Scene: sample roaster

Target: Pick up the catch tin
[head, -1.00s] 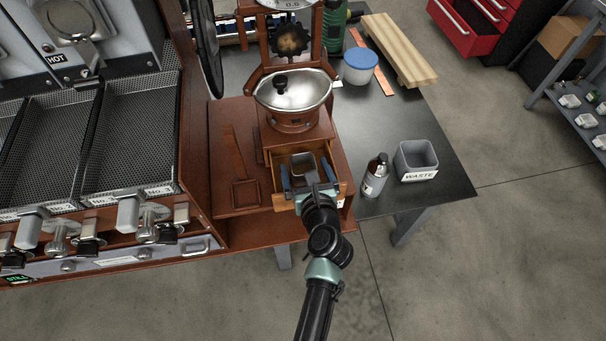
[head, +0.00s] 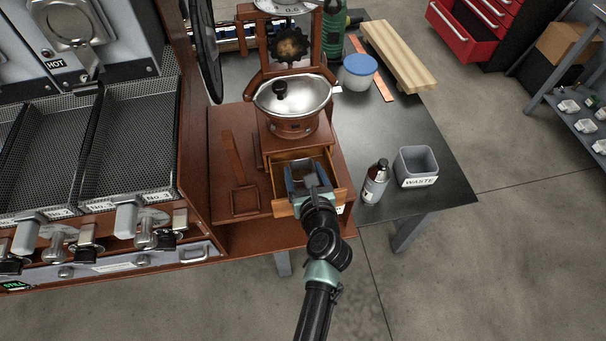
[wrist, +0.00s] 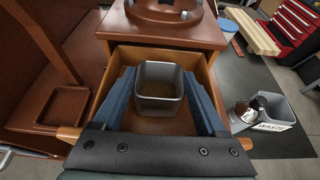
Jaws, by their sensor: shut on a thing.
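The catch tin (wrist: 160,82) is a small grey square tin with an open top. In the wrist view it stands inside the open wooden drawer (wrist: 125,56) under the grinder, with brown showing inside it. My gripper (wrist: 163,90) reaches into the drawer from the front. Its two blue fingers are shut on the tin, one on each side. In the head view the tin (head: 305,179) is partly hidden by my gripper (head: 308,178). The tin looks upright and still within the drawer walls.
The grinder with its silver hopper (head: 293,95) stands above the drawer. A wooden scoop-like frame (head: 244,199) lies left of it. A dark bottle (head: 375,183) and a grey WASTE bin (head: 417,169) stand to the right on the black table. A blue-lidded tub (head: 360,71) is behind.

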